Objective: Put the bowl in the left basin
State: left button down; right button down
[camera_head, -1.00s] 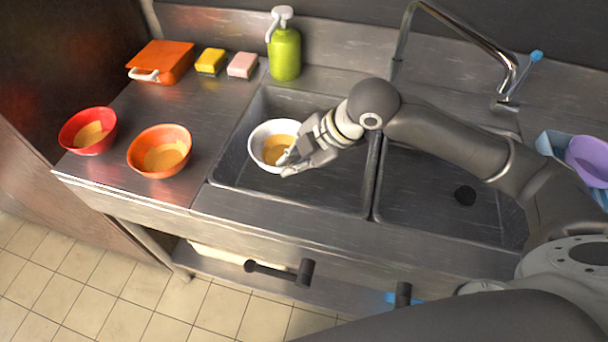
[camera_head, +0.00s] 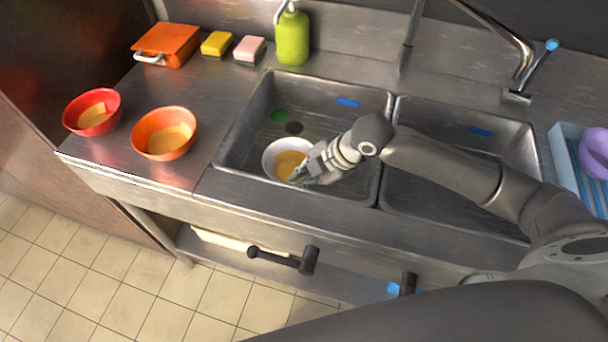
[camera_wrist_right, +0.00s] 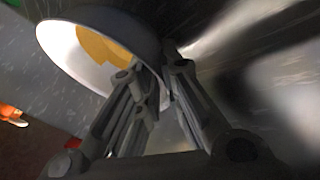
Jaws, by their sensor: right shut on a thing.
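A white bowl (camera_head: 272,152) with an orange-brown patch inside is low in the left basin (camera_head: 327,96) in the head view. My right gripper (camera_head: 299,174) is shut on the bowl's rim on its right side. The bowl also shows in the right wrist view (camera_wrist_right: 62,52), tilted, with the fingers (camera_wrist_right: 160,75) at its edge. I cannot tell whether the bowl touches the basin floor. My left gripper is not in view.
A red bowl (camera_head: 77,105) and an orange bowl (camera_head: 147,133) stand on the counter at left. An orange box (camera_head: 168,42), two sponges and a green soap bottle (camera_head: 293,40) line the back. The right basin (camera_head: 455,212) lies under my right arm; a faucet (camera_head: 527,60) rises behind.

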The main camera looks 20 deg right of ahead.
jog(key=c, duration=1.6)
grip_release()
jog(key=shift+f, duration=0.1)
jog(key=shift+o, duration=0.2)
jog(key=shift+d+r, duration=0.15)
jog(key=shift+r, duration=0.25)
jog(key=v, duration=1.1)
jog(key=shift+s, duration=0.2)
jog(key=shift+d+r, duration=0.1)
jog(key=shift+r, duration=0.05)
